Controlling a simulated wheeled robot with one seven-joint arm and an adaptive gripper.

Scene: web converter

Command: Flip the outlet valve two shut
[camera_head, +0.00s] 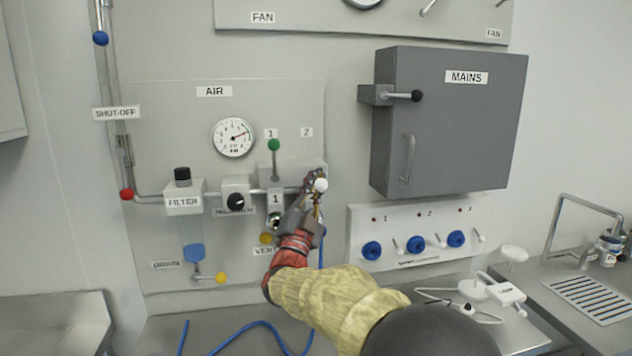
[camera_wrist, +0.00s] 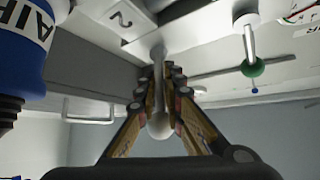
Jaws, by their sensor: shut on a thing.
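The outlet valve two lever is a pale rod with a white ball knob (camera_head: 320,185), at the right end of the air pipe below the label 2. In the wrist view the lever's rod (camera_wrist: 158,70) runs between my fingers, and the white knob (camera_wrist: 160,125) sits between them nearer the palm. My gripper (camera_head: 313,180) is shut on this lever; it also shows in the wrist view (camera_wrist: 163,85). In the head view my fingers hide most of the rod and the valve body, so its exact angle is hard to tell.
The outlet one lever with a green knob (camera_head: 274,146) stands upright just left of my gripper. A pressure gauge (camera_head: 233,137) is above left. The grey mains box (camera_head: 450,120) juts out at right. A blue hose (camera_head: 250,326) lies on the bench below.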

